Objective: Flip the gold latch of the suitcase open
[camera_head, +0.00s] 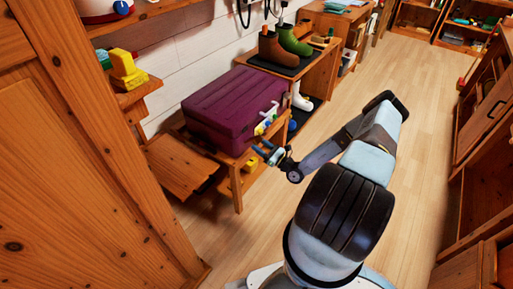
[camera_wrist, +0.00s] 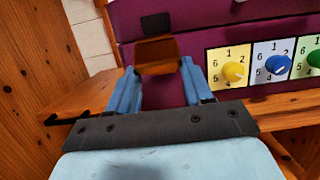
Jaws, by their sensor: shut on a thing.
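The purple suitcase (camera_head: 225,104) lies on a wooden bench, and its front also fills the top of the wrist view (camera_wrist: 195,25). The gold latch (camera_wrist: 158,54) is a brown-gold block on the suitcase front, left of the dials. My gripper (camera_wrist: 158,72) has its blue fingertips on the left and right sides of the latch and is shut on it. In the head view my gripper (camera_head: 267,153) is at the front of the suitcase; the latch cannot be made out there. A dark square plate (camera_wrist: 156,24) sits on the suitcase just above the latch.
Yellow (camera_wrist: 233,71) and blue (camera_wrist: 278,65) numbered dials sit right of the latch, with a green one at the edge. A wooden board (camera_head: 180,165) juts out at the left. Boots (camera_head: 276,50) stand on a bench behind. The floor (camera_head: 340,90) to the right is clear.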

